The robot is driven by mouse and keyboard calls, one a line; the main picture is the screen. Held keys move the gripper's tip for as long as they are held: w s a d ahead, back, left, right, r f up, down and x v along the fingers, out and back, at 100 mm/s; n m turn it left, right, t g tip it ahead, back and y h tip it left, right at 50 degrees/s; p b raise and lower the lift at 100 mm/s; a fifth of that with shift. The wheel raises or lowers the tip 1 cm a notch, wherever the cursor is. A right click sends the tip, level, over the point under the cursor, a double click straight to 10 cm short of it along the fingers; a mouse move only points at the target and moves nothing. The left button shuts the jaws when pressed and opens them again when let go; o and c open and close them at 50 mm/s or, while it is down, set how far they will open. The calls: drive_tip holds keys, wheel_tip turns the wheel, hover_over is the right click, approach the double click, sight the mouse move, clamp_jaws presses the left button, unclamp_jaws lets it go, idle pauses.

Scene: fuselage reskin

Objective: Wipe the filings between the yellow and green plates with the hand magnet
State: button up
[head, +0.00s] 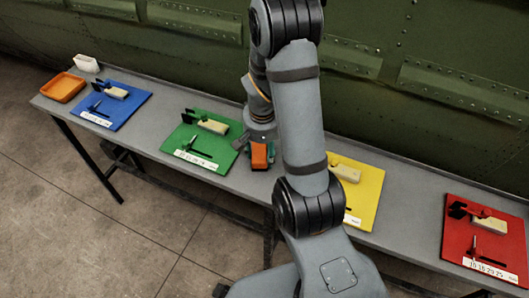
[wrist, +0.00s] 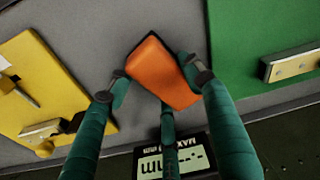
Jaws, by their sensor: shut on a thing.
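An orange block, which I take to be the hand magnet (head: 262,155), is held by my gripper (wrist: 158,74) over the grey bench between the green plate (head: 185,154) and the yellow plate (head: 367,196). In the head view it is close to the green plate's right edge. No filings can be made out. My arm covers part of the yellow plate.
The grey bench (head: 147,140) runs along a green riveted fuselage. The blue plate (head: 125,97), an orange tray (head: 63,88) and a white container (head: 86,63) stand at left. The red plate (head: 455,225) is at right. Plates carry tools and cream blocks.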

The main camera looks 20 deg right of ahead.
drive_tip(key=shift+w+a, duration=0.25)
wheel_tip(320, 180, up, 5)
drive_tip(key=p, duration=0.3)
drive_tip(key=shift+s+f, duration=0.15)
drive_tip(key=shift+f, duration=0.05)
drive_tip(key=shift+r+p, duration=0.55)
drive_tip(key=shift+r, duration=0.1)
drive_tip(key=shift+r+p, duration=0.8)
drive_tip(key=shift+r, duration=0.35)
drive_tip(key=shift+r, duration=0.15)
